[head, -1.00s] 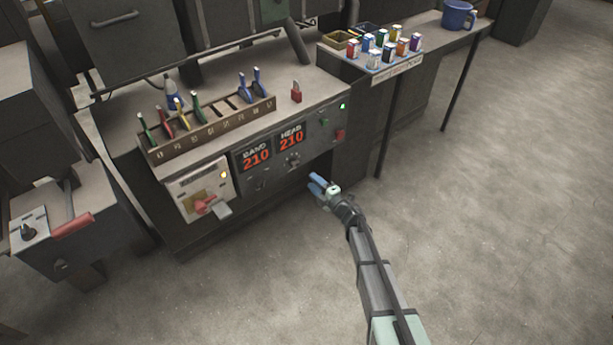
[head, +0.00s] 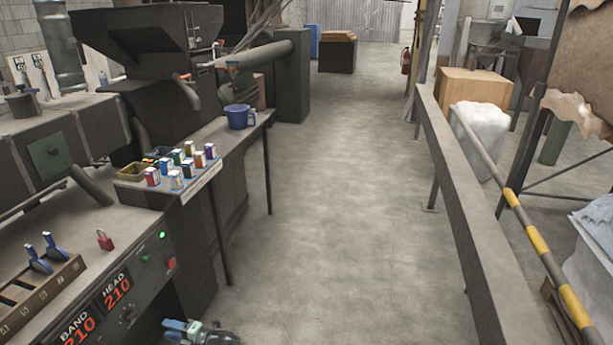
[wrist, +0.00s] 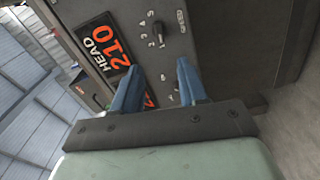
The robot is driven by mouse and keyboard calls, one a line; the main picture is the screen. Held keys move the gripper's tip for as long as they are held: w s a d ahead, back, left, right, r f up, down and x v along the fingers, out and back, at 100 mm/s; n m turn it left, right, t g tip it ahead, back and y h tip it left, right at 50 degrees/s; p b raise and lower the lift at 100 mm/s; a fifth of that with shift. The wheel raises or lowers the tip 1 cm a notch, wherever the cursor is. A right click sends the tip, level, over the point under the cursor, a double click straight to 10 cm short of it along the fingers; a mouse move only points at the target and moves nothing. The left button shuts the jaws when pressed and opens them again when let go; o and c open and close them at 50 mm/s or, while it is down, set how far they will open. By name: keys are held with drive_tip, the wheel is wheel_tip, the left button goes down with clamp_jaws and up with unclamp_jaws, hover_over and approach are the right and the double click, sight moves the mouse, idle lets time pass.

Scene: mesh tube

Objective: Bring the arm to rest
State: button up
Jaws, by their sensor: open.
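My gripper (head: 183,327) is at the bottom edge of the head view, low in front of the control panel. In the wrist view, the two blue fingers of my gripper (wrist: 158,85) stand apart with nothing between them. Beyond the fingers is the panel face with the HEAD 210 display (wrist: 108,50) and a black dial (wrist: 157,32). Most of my arm is out of the head view.
The control cabinet carries the displays (head: 117,291), a red padlock (head: 105,240) and a tool rack (head: 45,292). A side table holds several small boxes (head: 188,148) and a blue mug (head: 238,117). Open floor (head: 340,220) lies right, bounded by a grey rail (head: 465,210).

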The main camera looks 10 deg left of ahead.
drive_tip(key=w+d+f+m+t+h, duration=0.6)
drive_tip(key=w+f+m+t+h, duration=0.15)
drive_tip(key=w+m, duration=0.3)
drive_tip(key=s+d+f+m+h, duration=0.2)
drive_tip(key=d+f+m+h, duration=0.15)
drive_tip(key=d, duration=0.25)
drive_tip(key=s+d+f+m+h, duration=0.1)
drive_tip(key=d+f+m+h, duration=0.2)
drive_tip(key=d, duration=0.4)
drive_tip(key=s+d+f+m+g+h, duration=0.1)
drive_tip(key=s+d+m+g, duration=0.3)
drive_tip(key=s+d, duration=0.6)
drive_tip(key=s+d+f+m+g+h, duration=0.1)
drive_tip(key=s+d+m+g, duration=0.4)
drive_tip(key=d, duration=2.2)
drive_tip(key=s+d+f+m+g+h, duration=0.2)
drive_tip(key=s+d+m+g, duration=0.3)
drive_tip(key=s+d, duration=1.1)
drive_tip(key=shift+d+f+m, duration=0.65)
drive_tip(key=shift+d+m, duration=0.55)
drive_tip(key=shift+m, duration=0.4)
